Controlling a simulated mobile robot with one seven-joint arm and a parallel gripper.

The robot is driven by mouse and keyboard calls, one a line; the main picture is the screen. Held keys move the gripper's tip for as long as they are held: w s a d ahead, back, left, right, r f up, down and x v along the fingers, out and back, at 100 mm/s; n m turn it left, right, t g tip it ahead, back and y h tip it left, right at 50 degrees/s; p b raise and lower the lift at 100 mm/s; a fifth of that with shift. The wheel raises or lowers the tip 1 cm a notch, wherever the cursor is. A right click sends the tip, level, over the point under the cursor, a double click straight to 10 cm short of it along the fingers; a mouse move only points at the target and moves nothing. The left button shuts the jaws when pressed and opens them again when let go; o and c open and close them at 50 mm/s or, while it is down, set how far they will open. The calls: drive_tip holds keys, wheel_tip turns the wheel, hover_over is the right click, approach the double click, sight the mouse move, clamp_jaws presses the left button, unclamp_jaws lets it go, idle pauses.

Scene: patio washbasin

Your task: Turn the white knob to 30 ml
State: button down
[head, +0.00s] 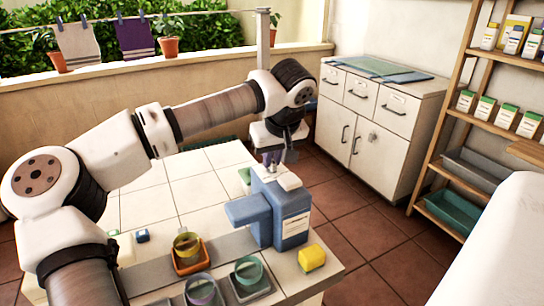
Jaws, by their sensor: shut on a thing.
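A blue dispenser (262,212) with a jutting left block and a white label stands on the right part of the white tiled counter. The white knob (288,182) appears as a small pale part on its top. My gripper (271,163) reaches down from above to the dispenser's top and is shut on the knob. The fingers partly hide the knob. Any scale marks or the knob's setting are too small to read.
Cups stand in an orange tray (191,265) and a grey tray (251,292) in front of the dispenser. A yellow block (312,258) sits to its right, near the counter edge. A cabinet (372,130) and shelf (475,120) stand beyond. The tiled counter (190,190) has free room behind.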

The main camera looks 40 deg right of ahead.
drive_tip(key=n+y+p, duration=0.1)
drive_tip(key=n, duration=0.1)
drive_tip(key=n+y, duration=0.1)
drive_tip(key=n, duration=0.2)
drive_tip(key=shift+d+r+n+p, duration=0.15)
drive_tip(key=shift+d+n+p, duration=0.05)
drive_tip(key=shift+n+p, duration=0.15)
drive_tip(key=shift+n+y+p, duration=0.8)
drive_tip(key=shift+n+p, duration=0.05)
drive_tip(key=shift+n, duration=1.1)
drive_tip(key=shift+g, duration=0.3)
drive_tip(key=c, duration=1.4)
unclamp_jaws()
drive_tip(key=shift+c, duration=0.2)
drive_tip(key=v, duration=1.3)
drive_tip(key=shift+d+r, duration=0.2)
drive_tip(key=shift+d, duration=0.05)
drive_tip(key=shift+s, duration=0.1)
